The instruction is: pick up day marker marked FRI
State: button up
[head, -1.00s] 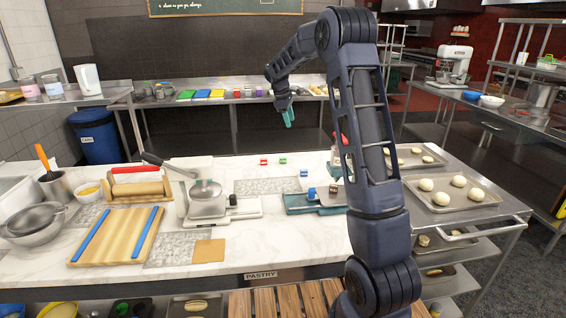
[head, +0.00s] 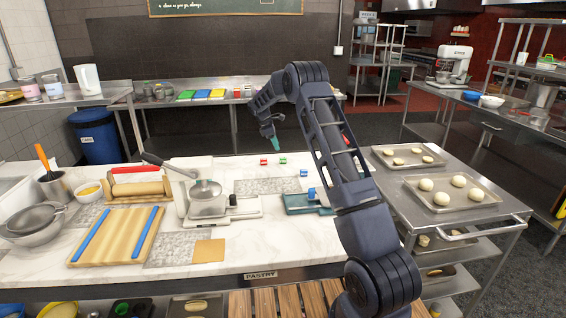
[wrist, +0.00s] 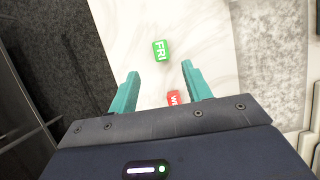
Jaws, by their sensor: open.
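The green day marker marked FRI (wrist: 161,51) lies on the marble counter, ahead of my fingertips in the wrist view. In the head view a small green marker (head: 283,160) sits near the counter's back edge. A red marker (wrist: 174,98) lies between my fingers in the wrist view, its lettering partly hidden by the gripper body; it shows in the head view too (head: 263,162). A blue marker (head: 303,173) sits to the right. My gripper (wrist: 160,80) is open and empty, pointing down above the counter's back edge.
A grey speckled mat (head: 260,186) lies in front of the markers. A scale with a pot (head: 207,197) stands to the left and a teal tray (head: 305,203) to the right. Past the counter's back edge is dark floor.

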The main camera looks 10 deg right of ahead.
aim_at(282, 158)
jog(key=x, duration=0.8)
jog(key=shift+s+f, duration=0.15)
jog(key=shift+f, duration=0.25)
jog(key=c, duration=1.1)
